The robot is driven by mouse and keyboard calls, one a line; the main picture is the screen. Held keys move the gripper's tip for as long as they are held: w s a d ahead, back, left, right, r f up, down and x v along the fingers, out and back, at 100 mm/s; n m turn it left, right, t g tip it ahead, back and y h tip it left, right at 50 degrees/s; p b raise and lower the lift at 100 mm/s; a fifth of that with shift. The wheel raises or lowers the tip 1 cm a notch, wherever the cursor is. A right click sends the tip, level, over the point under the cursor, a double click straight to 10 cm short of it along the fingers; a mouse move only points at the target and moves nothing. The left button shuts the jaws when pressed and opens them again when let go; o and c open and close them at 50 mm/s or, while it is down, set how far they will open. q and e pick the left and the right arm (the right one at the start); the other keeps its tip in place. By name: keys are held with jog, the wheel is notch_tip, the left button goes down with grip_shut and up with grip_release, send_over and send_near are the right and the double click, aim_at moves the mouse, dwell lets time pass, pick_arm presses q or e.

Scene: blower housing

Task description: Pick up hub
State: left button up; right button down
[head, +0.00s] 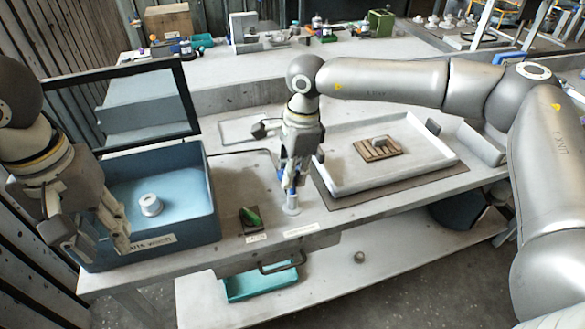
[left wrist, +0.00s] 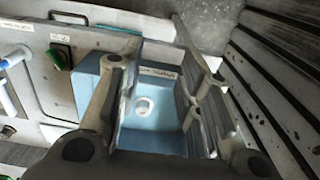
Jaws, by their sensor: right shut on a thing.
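A short white ring-shaped part, which looks like the hub (head: 150,205), sits on the floor of a blue box (head: 185,228) at the left of the bench. Its central hole shows in the left wrist view (left wrist: 143,106). My left gripper (head: 92,242) is open and empty at the box's front left, its fingers spread in the left wrist view (left wrist: 168,72). My right gripper (head: 292,178) points down over the middle of the bench. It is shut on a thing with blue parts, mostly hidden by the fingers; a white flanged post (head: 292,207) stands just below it.
A framed panel (head: 148,100) rises behind the box. A small black holder with a green piece (head: 250,218) is between the box and the white post. A white tray (head: 338,185) holding a wooden slatted block (head: 377,149) lies to the right. A teal bin (head: 260,285) is on the lower shelf.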

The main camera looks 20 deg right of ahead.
pick_arm(q)
jog(key=o, duration=0.6)
jog(key=n+t+y, duration=0.1)
jog(key=n+t, duration=0.2)
jog(key=t, duration=0.1)
send_near(149, 201)
jog(key=x, duration=0.4)
jog(key=shift+w, duration=0.2)
jog(key=x, duration=0.5)
jog(key=shift+s+a+f, duration=0.1)
jog(key=shift+s, duration=0.2)
jog(key=shift+w+f, duration=0.25)
jog(key=shift+f, duration=0.05)
